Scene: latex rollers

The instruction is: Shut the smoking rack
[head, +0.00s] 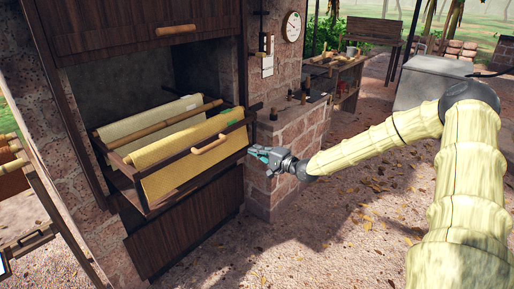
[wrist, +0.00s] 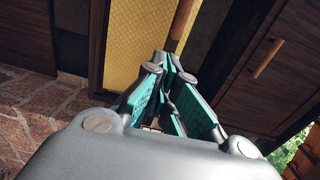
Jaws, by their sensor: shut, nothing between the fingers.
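The smoking rack (head: 127,171) is a dark wooden frame pulled partly out of the brick cabinet, with yellow latex sheets (head: 193,168) hanging over rods. A light wooden handle (head: 209,145) sits on its front rail. My gripper (head: 254,153) is shut and empty, at the right end of the front rail in the head view. In the wrist view my gripper's fingertips (wrist: 169,62) point at the dark rail (wrist: 181,24), beside a yellow sheet (wrist: 134,42). I cannot tell whether they touch the rail.
A dark upper door (head: 140,25) is above the opening, and a dark lower panel (head: 186,228) is below. A brick counter (head: 287,137) with small items stands right of the cabinet. Another wooden frame (head: 38,238) is at the left edge. The ground in front is open.

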